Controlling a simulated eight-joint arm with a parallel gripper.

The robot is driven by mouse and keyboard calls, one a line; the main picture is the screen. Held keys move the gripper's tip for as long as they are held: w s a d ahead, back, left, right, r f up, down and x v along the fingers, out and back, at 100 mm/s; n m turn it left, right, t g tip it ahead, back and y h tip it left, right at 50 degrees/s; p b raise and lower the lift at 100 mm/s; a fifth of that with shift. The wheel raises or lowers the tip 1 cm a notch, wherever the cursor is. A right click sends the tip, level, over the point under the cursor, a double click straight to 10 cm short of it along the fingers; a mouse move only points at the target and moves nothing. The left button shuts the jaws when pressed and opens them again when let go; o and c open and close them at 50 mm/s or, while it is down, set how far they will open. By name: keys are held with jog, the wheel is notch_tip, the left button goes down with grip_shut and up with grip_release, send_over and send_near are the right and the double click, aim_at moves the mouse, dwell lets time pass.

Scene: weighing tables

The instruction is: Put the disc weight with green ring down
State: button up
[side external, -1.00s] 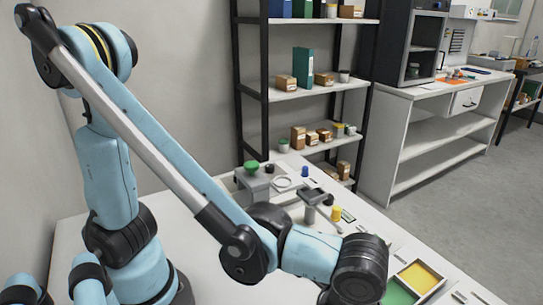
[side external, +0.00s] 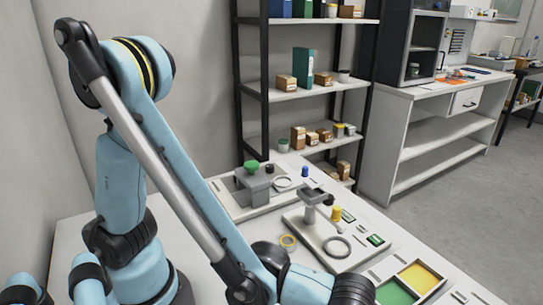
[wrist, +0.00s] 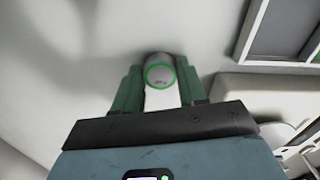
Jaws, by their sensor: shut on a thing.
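The disc weight with green ring (wrist: 160,62) is at the top centre of the wrist view, a grey round piece with a bright green ring on its face. My gripper (wrist: 159,84) is shut on it, with one dark green finger on either side. A pale surface lies beyond the weight, with a soft shadow to the left. I cannot tell whether the weight touches that surface. In the side external view the gripper and weight are out of frame below the bottom edge.
A tray with green and yellow compartments (side external: 434,269) sits at the table's right; a tray edge also shows in the wrist view (wrist: 250,36). Weighing stands (side external: 308,239) (side external: 232,203) are behind. The surface around the weight looks clear.

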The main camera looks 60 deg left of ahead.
jog(key=o, duration=1.2)
jog(key=shift+r, duration=0.1)
notch_tip(320, 180, up, 12)
jog(key=w+a+n+t, duration=0.1)
jog(key=w+a+n, duration=0.1)
jog(key=a+n, duration=0.1)
jog(key=w+a+n+t+h, duration=0.1)
jog(key=w+a+n, duration=0.2)
jog(key=a, duration=0.3)
jog(key=w+a+r+n+t, duration=0.1)
jog(key=w+a+n, duration=0.1)
jog(key=a, duration=0.3)
jog(key=shift+w+n, duration=0.4)
jog(key=shift+o, duration=0.3)
jog(key=w+a+n+t+y, duration=0.1)
jog(key=a+n+t, duration=0.3)
jog(key=a+n, duration=0.3)
jog(key=a, duration=0.4)
jog(key=shift+a, duration=0.4)
